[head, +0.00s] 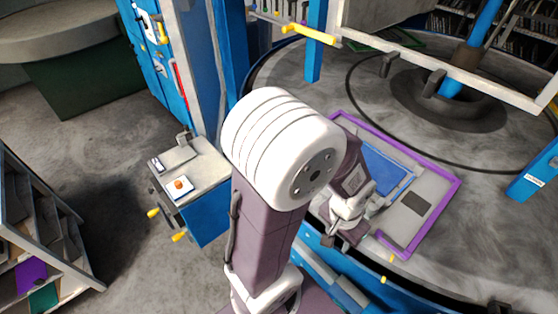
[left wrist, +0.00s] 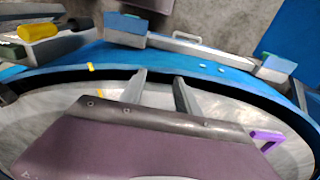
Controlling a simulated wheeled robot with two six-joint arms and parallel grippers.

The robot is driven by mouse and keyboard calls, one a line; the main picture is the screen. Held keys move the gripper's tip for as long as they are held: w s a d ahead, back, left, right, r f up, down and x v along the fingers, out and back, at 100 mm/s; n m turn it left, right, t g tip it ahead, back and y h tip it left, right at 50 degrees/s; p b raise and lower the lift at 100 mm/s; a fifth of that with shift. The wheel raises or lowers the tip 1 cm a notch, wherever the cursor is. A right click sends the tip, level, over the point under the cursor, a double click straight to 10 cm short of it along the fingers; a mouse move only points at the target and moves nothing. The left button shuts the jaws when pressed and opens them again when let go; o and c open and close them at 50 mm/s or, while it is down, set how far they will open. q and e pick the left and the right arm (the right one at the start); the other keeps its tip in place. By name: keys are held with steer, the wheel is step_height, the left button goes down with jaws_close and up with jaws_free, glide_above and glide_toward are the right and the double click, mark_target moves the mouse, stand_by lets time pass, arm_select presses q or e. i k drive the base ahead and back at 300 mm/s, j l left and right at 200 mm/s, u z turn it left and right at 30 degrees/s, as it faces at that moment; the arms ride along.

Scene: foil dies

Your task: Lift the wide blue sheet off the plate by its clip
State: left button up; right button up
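The blue sheet (head: 390,168) lies flat on a grey plate (head: 432,192) with a purple border, on the round table. My left arm and gripper hide its left part. I cannot make out its clip. My left gripper (head: 343,238) is near the plate's near left side, by the table's blue rim. In the left wrist view its two fingers (left wrist: 158,84) are apart with nothing between them, pointing towards the rim. A purple corner (left wrist: 266,139) shows at the right there, while the sheet itself is not seen. My right gripper is not in view.
A blue cabinet (head: 205,205) with an orange button stands left of my arm. A shelf rack (head: 35,235) is at the far left. A pale beam (head: 450,72) and blue posts cross above the round table. A dark patch (head: 416,202) is on the plate.

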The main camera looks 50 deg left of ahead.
mark_target(369, 161)
steer(key=u, duration=0.9)
steer(key=i+j+z, duration=0.15)
steer(key=j, duration=0.2)
steer(key=j+z, duration=0.2)
steer(key=j, duration=0.15)
steer(key=i, duration=0.05)
